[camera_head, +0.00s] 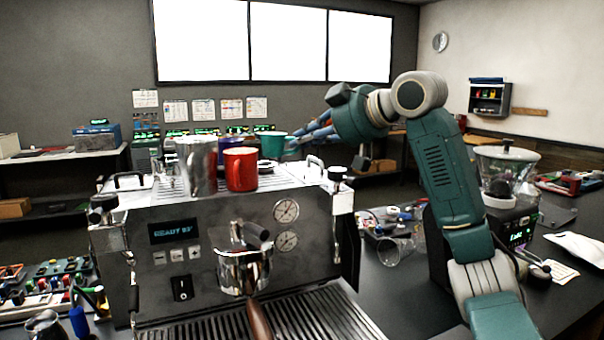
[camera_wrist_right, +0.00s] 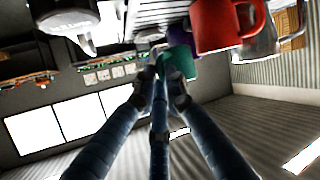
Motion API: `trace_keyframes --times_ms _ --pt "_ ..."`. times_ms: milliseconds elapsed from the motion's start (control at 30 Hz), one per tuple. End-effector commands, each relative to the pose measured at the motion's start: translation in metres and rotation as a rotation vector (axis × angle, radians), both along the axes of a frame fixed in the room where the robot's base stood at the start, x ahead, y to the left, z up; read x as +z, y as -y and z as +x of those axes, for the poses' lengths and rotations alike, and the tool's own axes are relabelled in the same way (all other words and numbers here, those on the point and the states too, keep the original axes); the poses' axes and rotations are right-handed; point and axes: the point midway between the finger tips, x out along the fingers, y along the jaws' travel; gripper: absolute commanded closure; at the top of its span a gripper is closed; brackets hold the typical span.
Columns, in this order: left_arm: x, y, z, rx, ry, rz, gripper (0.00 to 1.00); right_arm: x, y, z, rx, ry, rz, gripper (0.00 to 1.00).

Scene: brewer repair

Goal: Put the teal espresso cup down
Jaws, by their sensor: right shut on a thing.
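The teal espresso cup (camera_head: 272,146) is over the back of the espresso machine's top (camera_head: 285,176), behind and right of the red mug. I cannot tell whether its base touches the top. My right gripper (camera_head: 297,137) reaches in from the right and is shut on the cup. In the right wrist view, which is turned over, the blue fingers (camera_wrist_right: 160,75) close around the teal cup (camera_wrist_right: 180,64). My left gripper is not in view.
The red mug (camera_head: 241,170), a steel pitcher (camera_head: 196,160) and a purple cup (camera_head: 229,142) crowd the machine's top. A portafilter (camera_head: 243,270) hangs at the front. A grinder (camera_head: 505,175) and clear plastic cup (camera_head: 394,250) stand on the counter to the right.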

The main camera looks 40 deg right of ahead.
Motion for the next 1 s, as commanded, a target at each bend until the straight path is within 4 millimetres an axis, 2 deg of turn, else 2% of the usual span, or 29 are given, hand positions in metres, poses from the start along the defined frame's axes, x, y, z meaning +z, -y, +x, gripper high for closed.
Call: trace_keyframes --times_ms 33,233,433,867,900,1000 --pt "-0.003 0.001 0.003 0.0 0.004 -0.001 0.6 -0.011 0.0 0.0 0.001 -0.001 -0.002 1.0" --pt "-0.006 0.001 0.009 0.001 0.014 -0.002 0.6 -0.026 0.0 0.0 0.001 0.002 0.0 1.0" --pt "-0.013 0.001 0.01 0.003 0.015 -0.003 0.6 -0.056 0.0 0.0 0.0 -0.001 -0.001 1.0" --pt "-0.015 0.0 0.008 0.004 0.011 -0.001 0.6 -0.063 0.0 0.0 0.001 0.003 0.0 1.0" --pt "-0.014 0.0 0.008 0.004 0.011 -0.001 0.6 -0.062 0.0 0.0 0.001 0.002 0.0 0.81" --pt "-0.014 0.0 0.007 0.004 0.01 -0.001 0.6 -0.062 0.0 0.0 0.001 0.002 0.0 0.81"
